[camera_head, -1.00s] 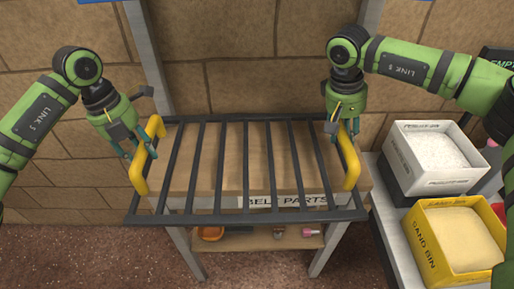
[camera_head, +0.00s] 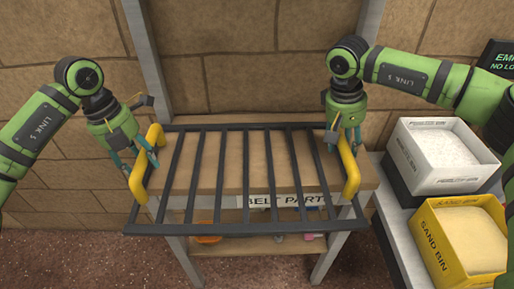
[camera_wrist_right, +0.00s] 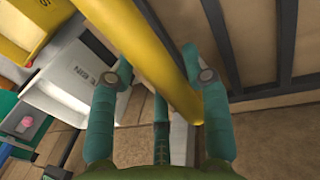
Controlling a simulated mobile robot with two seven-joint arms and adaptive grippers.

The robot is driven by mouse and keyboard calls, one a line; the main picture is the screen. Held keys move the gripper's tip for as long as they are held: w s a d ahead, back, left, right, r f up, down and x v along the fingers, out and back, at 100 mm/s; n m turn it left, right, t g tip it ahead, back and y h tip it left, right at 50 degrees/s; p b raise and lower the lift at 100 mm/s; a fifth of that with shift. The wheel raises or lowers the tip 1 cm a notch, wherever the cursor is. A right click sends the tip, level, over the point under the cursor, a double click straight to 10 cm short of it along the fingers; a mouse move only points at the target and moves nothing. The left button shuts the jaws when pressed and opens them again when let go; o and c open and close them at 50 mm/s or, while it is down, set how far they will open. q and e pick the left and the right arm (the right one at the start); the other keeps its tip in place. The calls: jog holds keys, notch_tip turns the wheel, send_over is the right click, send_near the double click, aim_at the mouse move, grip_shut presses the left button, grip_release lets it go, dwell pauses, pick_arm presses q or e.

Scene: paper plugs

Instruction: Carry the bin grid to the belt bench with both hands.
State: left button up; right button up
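The bin grid is a dark frame of parallel bars (camera_head: 219,180) with a yellow handle at each end, in the head view. It lies over the wooden top of the belt bench (camera_head: 268,160), its near edge jutting past the bench front. I cannot tell whether it touches the top. My left gripper (camera_head: 140,160) has its fingers around the left yellow handle (camera_head: 138,184). My right gripper (camera_head: 343,140) is at the right yellow handle (camera_head: 350,175). In the right wrist view, my right gripper's fingers (camera_wrist_right: 166,75) close around that handle (camera_wrist_right: 150,45).
A label reading "BELT PARTS" (camera_head: 283,201) is on the bench front. Small items, one orange (camera_head: 207,239), lie on a lower shelf. A white bin (camera_head: 470,183) and a yellow sand bin (camera_head: 436,250) stand at the right. A stone wall is behind.

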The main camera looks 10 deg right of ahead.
pick_arm(q)
jog(key=shift+s+r, duration=0.1)
jog(key=shift+r, duration=0.05)
pick_arm(e)
jog(key=shift+s+a+r, duration=0.1)
jog(key=shift+r, duration=0.05)
pick_arm(q)
jog(key=shift+r, duration=0.25)
pick_arm(e)
jog(key=shift+r, duration=0.15)
jog(key=r, duration=0.2)
jog(key=a+r, duration=0.1)
jog(key=r, duration=0.4)
jog(key=shift+a, duration=0.25)
pick_arm(q)
notch_tip(320, 180, up, 11)
jog(key=a, duration=0.2)
jog(key=shift+a+r, duration=0.15)
